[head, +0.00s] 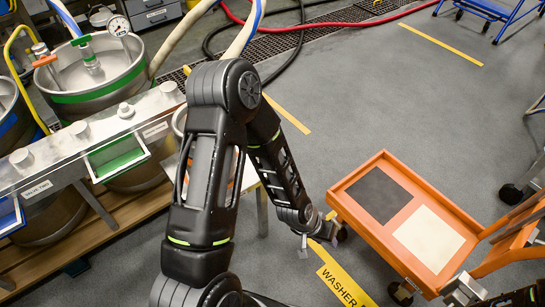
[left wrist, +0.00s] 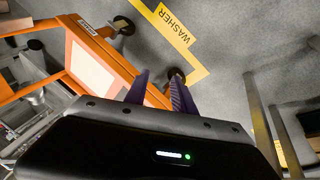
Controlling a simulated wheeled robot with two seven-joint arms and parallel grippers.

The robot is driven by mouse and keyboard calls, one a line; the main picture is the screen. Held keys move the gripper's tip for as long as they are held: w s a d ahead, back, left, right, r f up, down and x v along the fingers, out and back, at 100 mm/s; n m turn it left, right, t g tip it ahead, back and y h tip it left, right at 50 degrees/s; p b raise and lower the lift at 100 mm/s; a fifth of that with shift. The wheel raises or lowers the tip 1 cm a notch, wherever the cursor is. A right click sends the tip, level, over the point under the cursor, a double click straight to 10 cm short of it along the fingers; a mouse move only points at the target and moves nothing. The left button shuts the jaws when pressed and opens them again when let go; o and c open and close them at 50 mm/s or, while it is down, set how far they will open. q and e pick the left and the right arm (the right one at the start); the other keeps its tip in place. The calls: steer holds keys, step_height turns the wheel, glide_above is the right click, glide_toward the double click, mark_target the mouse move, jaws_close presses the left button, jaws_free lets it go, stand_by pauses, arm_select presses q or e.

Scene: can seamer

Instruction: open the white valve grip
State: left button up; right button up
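Several white round knobs sit on a steel panel at the left in the head view, one near the middle (head: 126,110) and one near a valve label (head: 21,157). I cannot tell which is the white valve grip. My left gripper (head: 316,240) hangs low over the floor, to the right of the panel and well away from the knobs. In the left wrist view its two dark fingers (left wrist: 158,86) are apart with nothing between them. My right gripper (head: 465,290) is partly seen at the bottom right, by the orange cart. Its fingers are not clear.
Steel kegs (head: 95,78) with a gauge, an orange handle (head: 45,60) and a green handle stand behind the panel (head: 60,160). The orange cart (head: 380,255) bears a dark and a pale square. Hoses (head: 190,30) rise behind my left arm. Grey floor lies open beyond the cart.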

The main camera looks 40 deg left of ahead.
arm_select(q)
steer(key=w+a+r+m+y, duration=0.2)
steer(key=w+a+r, duration=1.1)
steer(key=a+r, duration=0.1)
steer(key=s+a+r+m+g, duration=0.1)
steer(key=s+a+r, duration=0.1)
steer(key=a+r, duration=0.1)
steer(key=s+a+r+m+g+y, duration=0.1)
steer(key=s+a+r, duration=0.1)
steer(key=a+r, duration=0.1)
steer(key=s+a+r+m+g+b, duration=0.1)
steer(key=s+a+r, duration=0.1)
steer(key=a+r, duration=0.1)
steer(key=shift+s+a+g, duration=0.25)
steer(key=shift+a+g, duration=0.05)
steer(key=shift+a, duration=0.1)
steer(key=shift+s+m, duration=0.2)
steer(key=shift+m, duration=0.1)
steer(key=shift+f, duration=0.1)
steer(key=shift+d+f, duration=0.1)
step_height(320, 180, down, 8)
steer(key=shift+r+b, duration=0.2)
steer(key=shift+b, duration=0.75)
